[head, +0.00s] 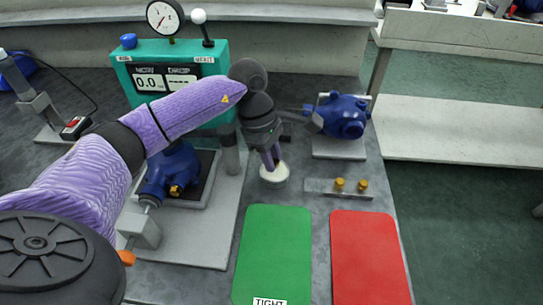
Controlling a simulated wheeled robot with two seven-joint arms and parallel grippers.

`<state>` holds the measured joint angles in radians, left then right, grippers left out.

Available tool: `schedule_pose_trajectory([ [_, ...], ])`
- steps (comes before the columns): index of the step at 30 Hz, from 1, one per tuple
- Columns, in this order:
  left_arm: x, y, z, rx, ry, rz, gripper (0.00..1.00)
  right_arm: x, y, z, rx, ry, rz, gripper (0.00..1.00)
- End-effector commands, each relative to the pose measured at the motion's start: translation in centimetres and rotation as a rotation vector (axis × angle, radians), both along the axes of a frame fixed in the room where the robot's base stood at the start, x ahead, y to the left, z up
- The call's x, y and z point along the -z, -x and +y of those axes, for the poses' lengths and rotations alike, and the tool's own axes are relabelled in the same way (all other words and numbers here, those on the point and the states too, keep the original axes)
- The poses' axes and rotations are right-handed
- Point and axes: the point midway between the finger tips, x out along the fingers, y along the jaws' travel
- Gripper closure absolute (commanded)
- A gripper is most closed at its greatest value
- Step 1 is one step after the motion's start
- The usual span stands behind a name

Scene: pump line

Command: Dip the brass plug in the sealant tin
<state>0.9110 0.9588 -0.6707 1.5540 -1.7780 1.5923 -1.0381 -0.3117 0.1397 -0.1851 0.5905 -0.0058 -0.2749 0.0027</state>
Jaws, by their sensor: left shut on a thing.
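The sealant tin (273,176) is a small round tin with pale contents, standing on the grey bench right of the pump station. My left gripper (271,160) points down with its fingertips right over the tin's opening. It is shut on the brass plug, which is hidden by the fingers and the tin. I cannot tell how deep the plug sits or whether it touches the sealant. My right gripper is not in view.
A metal strip (322,187) with two brass plugs lies to the right. A blue pump (343,116) stands behind it; another blue pump (172,168) sits left. Green (274,250) and red (366,255) mats lie in front. A teal test unit (150,55) stands behind.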

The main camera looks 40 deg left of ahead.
Motion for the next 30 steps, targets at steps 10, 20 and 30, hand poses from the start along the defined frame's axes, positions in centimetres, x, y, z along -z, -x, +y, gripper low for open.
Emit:
schedule_pose_trajectory([
  [10,-4.6,0.0,0.0,-0.001,0.0,-0.006,1.0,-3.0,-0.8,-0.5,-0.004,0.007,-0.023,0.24],
  [20,-6.0,0.0,0.0,-0.001,0.0,-0.002,1.0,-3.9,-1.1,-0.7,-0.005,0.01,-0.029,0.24],
  [30,-6.0,0.0,0.0,-0.001,0.001,-0.002,1.0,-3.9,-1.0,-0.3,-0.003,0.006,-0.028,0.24],
])
